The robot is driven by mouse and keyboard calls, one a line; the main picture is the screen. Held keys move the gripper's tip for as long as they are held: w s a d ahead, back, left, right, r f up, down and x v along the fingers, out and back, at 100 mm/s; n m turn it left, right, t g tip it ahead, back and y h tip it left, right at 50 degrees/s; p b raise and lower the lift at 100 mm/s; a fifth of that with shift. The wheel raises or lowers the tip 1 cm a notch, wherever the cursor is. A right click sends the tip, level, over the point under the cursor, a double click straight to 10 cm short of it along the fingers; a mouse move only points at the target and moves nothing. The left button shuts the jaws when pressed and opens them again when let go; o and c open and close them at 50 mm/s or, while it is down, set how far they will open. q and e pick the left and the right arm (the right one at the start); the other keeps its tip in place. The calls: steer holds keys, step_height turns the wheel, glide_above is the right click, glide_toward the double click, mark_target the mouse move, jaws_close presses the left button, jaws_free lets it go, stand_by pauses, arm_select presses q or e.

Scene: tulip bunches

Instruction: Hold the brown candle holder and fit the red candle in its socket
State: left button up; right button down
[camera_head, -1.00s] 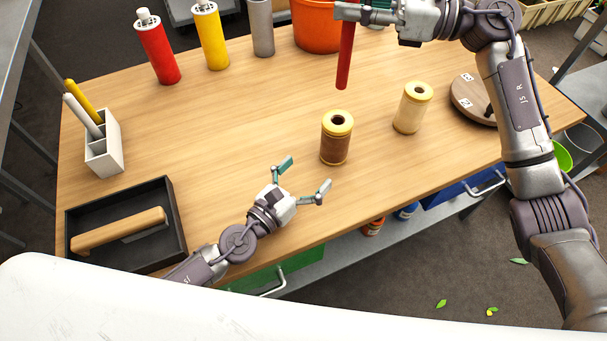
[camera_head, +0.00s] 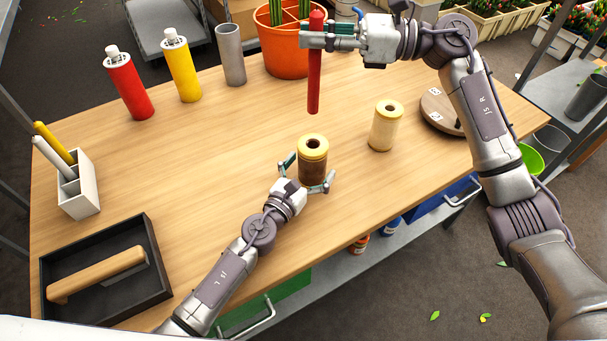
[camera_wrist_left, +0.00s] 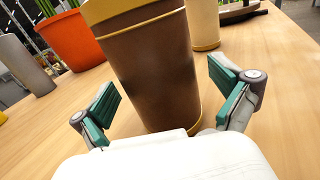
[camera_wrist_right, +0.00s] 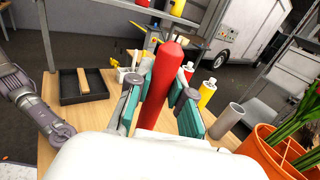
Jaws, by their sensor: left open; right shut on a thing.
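The brown candle holder (camera_head: 313,167) stands upright on the table, with a yellow rim and a dark socket hole on top. My left gripper (camera_head: 305,178) is open with its fingers on either side of the holder. In the left wrist view the holder (camera_wrist_left: 155,70) stands between the open green-padded fingers (camera_wrist_left: 165,105), with gaps showing beside it. My right gripper (camera_head: 316,37) is shut on the red candle (camera_head: 314,85) and holds it upright above the table, beyond the holder. The candle also shows between the fingers in the right wrist view (camera_wrist_right: 160,85).
A cream holder (camera_head: 385,127) stands right of the brown one. A round wooden board (camera_head: 440,112) lies at the right. Red (camera_head: 130,85) and yellow (camera_head: 183,70) bottles, a grey cylinder (camera_head: 231,55) and an orange pot (camera_head: 285,55) line the back. A black tray (camera_head: 150,285) is at left.

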arm_select(q)
steer(key=shift+w+d, duration=0.1)
steer(key=shift+c, duration=0.3)
steer(key=c, duration=1.4)
